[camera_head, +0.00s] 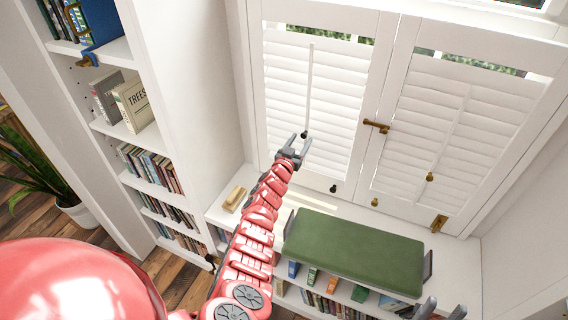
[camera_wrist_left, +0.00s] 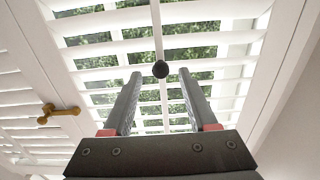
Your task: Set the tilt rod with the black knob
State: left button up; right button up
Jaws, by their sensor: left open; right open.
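The white tilt rod (camera_head: 309,85) runs down the left shutter panel and ends in a black knob (camera_head: 304,134). My left gripper (camera_head: 296,142) is open just below the knob, in front of the slats. In the left wrist view the black knob (camera_wrist_left: 160,69) shows in the gap between the open fingertips (camera_wrist_left: 160,77); I see no finger touching it. The rod (camera_wrist_left: 156,25) continues beyond it. Greenery shows between this panel's slats (camera_wrist_left: 140,46). My right gripper (camera_head: 441,309) is open and empty at the bottom edge, far from the rod.
The right shutter panel (camera_head: 480,95) has its own rod with a brass knob (camera_head: 430,177). A brass latch (camera_head: 376,126) sits between the panels. Below are a green cushion (camera_head: 350,250), a wooden-handled brush-like object (camera_head: 234,198), and a bookshelf (camera_head: 180,100) at left.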

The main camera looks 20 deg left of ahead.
pick_arm(q)
jog(key=shift+s+a+f, duration=0.1)
jog(key=shift+s+a, duration=0.15)
jog(key=shift+s, duration=0.25)
jog(key=shift+s+d+f, duration=0.1)
jog(key=shift+s+d, duration=0.05)
jog(key=shift+s, duration=0.65)
jog(key=s+b, duration=0.3)
jog(key=s, duration=0.8)
jog(key=shift+s, duration=0.35)
jog(key=shift+a, duration=0.2)
jog(key=shift+d, duration=0.1)
